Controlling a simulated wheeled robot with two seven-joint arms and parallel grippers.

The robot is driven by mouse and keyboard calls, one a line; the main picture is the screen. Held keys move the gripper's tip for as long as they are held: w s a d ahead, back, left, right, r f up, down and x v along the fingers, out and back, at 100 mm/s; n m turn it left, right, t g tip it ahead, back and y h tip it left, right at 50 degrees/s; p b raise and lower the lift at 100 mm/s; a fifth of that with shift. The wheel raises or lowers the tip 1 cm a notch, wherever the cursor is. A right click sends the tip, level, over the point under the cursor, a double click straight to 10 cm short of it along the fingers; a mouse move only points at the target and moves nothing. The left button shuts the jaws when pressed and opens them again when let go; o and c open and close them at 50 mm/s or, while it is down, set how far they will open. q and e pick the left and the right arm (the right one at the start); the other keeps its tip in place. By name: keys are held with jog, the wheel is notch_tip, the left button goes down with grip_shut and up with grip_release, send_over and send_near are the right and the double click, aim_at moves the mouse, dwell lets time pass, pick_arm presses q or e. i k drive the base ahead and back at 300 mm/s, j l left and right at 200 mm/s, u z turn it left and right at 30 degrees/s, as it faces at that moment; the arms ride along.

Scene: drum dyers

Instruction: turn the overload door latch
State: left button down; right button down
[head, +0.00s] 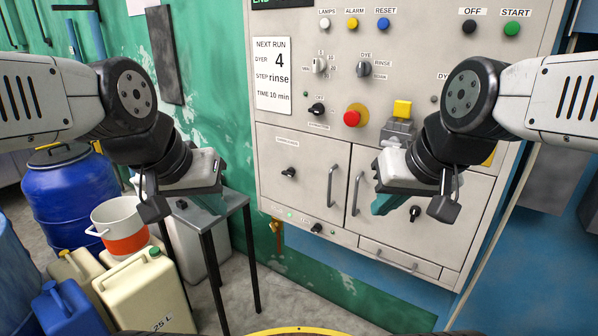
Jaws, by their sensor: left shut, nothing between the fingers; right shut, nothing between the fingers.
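A grey cabinet has two lower doors. The left door (310,200) carries a small label too small to read, a black latch (289,172) and a vertical bar handle on its right side. The right door (455,210) has a black latch (415,213) and a bar handle on its left; my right arm covers part of it. I cannot read which door is the overload one. My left gripper (214,202) is shut and empty, left of the left door and apart from its latch. My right gripper (380,204) is shut and empty, in front of the right door.
Above the doors are a red emergency button (352,118), selector knobs (319,65) and a run card (272,75). A small grey table (240,200) stands below my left gripper. A blue drum (70,195), a bucket (122,240) and canisters (145,290) crowd the lower left.

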aim_at(290, 172)
jog(key=i+j+z, duration=0.25)
jog(key=j, duration=0.15)
jog(key=i+j+z, duration=0.2)
jog(key=j, duration=0.2)
jog(key=i+j+z, duration=0.1)
jog(key=j+z, duration=0.15)
jog(key=j, duration=0.15)
jog(key=i+j+z, duration=0.2)
jog(key=j, duration=0.3)
jog(key=j+z, duration=0.25)
jog(key=j, duration=0.2)
jog(key=k+l, duration=0.25)
jog(key=l, duration=0.15)
jog(key=k+l, duration=0.25)
jog(key=l, duration=0.2)
jog(key=k+l+u, duration=0.1)
jog(key=k+l, duration=0.15)
jog(key=l, duration=0.15)
